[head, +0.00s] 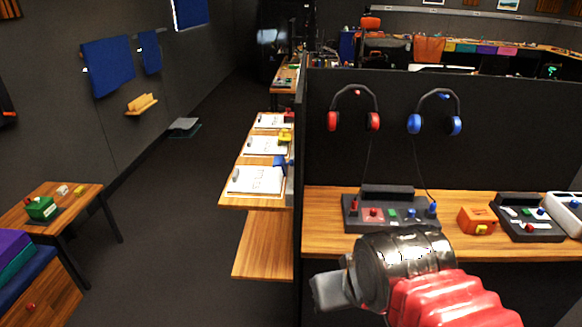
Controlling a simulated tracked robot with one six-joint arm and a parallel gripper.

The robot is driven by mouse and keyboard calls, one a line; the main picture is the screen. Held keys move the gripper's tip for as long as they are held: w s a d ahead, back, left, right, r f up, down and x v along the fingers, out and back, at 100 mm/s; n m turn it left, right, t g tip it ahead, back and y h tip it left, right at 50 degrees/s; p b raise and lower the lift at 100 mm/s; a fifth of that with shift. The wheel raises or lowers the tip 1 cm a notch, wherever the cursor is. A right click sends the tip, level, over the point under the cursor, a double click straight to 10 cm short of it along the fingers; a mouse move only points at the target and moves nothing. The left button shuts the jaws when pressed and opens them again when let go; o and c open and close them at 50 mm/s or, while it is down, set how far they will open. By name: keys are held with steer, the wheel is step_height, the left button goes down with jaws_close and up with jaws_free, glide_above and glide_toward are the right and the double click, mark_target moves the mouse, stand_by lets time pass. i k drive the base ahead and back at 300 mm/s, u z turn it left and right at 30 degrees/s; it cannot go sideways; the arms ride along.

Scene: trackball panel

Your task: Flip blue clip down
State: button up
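A small blue piece (280,163) shows at the right side of the clipboards on the wooden side shelf, beside the dark partition. It may be the blue clip, but it is too small to tell its shape or whether it is up or down. A yellow piece (285,136) sits farther back on the same shelf. My gripper (328,291) is at the lower middle, in front of the desk and well apart from the blue piece. Its grey end points left. The fingers are not clear enough to tell open from shut.
A dark control panel (399,218) with red, green and blue controls stands on the wooden desk behind my arm. An orange box (478,220) and another panel (528,218) are to its right. Red headphones (353,120) and blue headphones (434,123) hang on the partition.

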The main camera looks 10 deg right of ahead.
mark_target(279, 161)
steer(key=i, duration=1)
steer(key=u, duration=0.15)
steer(key=k, duration=0.45)
steer(key=u, duration=0.55)
steer(key=k, duration=0.85)
steer(key=u, duration=0.3)
steer(key=i, duration=1.5)
steer(key=u, duration=0.6)
